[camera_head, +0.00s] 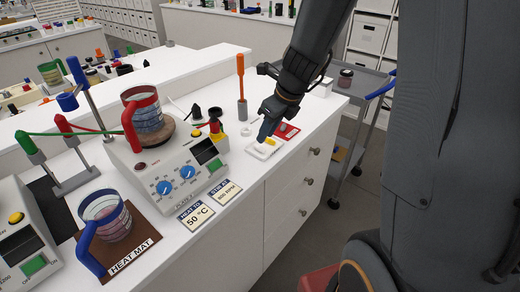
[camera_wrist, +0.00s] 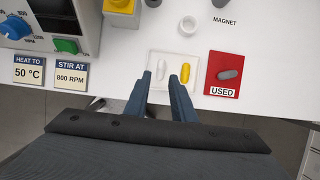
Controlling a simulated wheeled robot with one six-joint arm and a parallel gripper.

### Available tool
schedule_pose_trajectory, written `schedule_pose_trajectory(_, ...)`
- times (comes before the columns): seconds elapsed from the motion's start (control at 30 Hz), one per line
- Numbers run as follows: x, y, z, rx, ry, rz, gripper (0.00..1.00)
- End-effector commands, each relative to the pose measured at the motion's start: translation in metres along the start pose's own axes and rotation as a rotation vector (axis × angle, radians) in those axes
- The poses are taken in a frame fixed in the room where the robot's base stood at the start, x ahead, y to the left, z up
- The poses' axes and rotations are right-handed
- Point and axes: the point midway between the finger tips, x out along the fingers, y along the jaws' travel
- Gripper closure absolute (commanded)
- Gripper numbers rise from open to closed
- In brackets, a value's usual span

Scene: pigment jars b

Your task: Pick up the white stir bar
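A white stir bar (camera_wrist: 161,69) lies in a shallow white tray (camera_wrist: 170,58) on the counter. A yellow stir bar (camera_wrist: 185,72) lies beside it on the right; it also shows in the head view (camera_head: 270,141). My gripper (camera_wrist: 162,82) is open and empty, its two blue-grey fingers apart. In the wrist view the white bar appears between the fingertips, and the right fingertip appears close to the yellow bar. In the head view my gripper (camera_head: 265,134) is over the tray (camera_head: 264,150); the white bar is hard to make out there. I cannot tell the exact height gap.
A red mat (camera_wrist: 222,85) marked USED holds a grey bar (camera_wrist: 229,74) right of the tray. A white piece (camera_wrist: 188,25) lies behind the tray. The hot plate (camera_head: 170,165) stands left, near an orange-handled tool (camera_head: 240,75). The counter's front edge is close.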

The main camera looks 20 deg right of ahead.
Motion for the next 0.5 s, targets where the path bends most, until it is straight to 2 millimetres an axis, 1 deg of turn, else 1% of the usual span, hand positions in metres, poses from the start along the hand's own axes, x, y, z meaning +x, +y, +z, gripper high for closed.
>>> schedule_pose_trajectory(0.03, 0.006, 0.0, 0.0, -0.001, 0.001, 0.001, 0.77)
schedule_pose_trajectory(0.17, 0.017, 0.0, -0.001, -0.002, 0.001, 0.001, 0.77)
schedule_pose_trajectory(0.4, 0.051, -0.002, -0.002, -0.003, 0.002, 0.001, 0.77)
schedule_pose_trajectory(0.5, 0.057, -0.002, -0.002, -0.004, 0.001, 0.001, 0.77)
